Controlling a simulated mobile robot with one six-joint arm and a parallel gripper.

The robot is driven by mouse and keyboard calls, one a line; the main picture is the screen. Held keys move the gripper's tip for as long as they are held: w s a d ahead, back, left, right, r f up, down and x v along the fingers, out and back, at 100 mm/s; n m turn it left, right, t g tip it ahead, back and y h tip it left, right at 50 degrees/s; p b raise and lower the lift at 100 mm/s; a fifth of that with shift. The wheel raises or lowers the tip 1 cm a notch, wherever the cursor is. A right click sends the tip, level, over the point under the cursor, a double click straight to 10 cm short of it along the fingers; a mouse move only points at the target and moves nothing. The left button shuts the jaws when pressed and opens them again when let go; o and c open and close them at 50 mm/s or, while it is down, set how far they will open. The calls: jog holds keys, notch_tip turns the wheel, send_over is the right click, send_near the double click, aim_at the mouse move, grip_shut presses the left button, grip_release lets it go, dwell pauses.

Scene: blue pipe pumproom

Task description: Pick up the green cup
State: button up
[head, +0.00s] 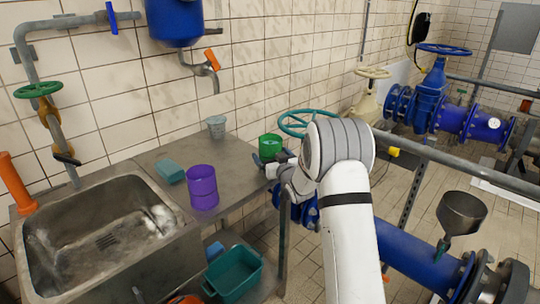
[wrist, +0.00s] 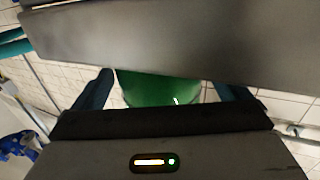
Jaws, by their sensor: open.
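The green cup (head: 270,146) stands near the right end of the grey metal counter, beside the wall. My gripper (head: 268,163) is at the cup, low in front of it in the head view. In the wrist view the cup (wrist: 160,90) shows between the two dark fingers of my gripper (wrist: 165,92), partly hidden by the grey surface above and the gripper body below. The fingers are apart, with a gap visible on the right side of the cup. Whether a finger touches the cup on the left I cannot tell.
A sink (head: 105,240) is at left. A green valve wheel (head: 305,123) and blue pipes (head: 410,262) lie close to my arm at right.

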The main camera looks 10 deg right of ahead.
jog(key=shift+w+a, duration=0.15)
jog(key=shift+w, duration=0.45)
jog(key=shift+c, duration=0.5)
jog(key=shift+r, duration=0.1)
jog(key=c, duration=1.3)
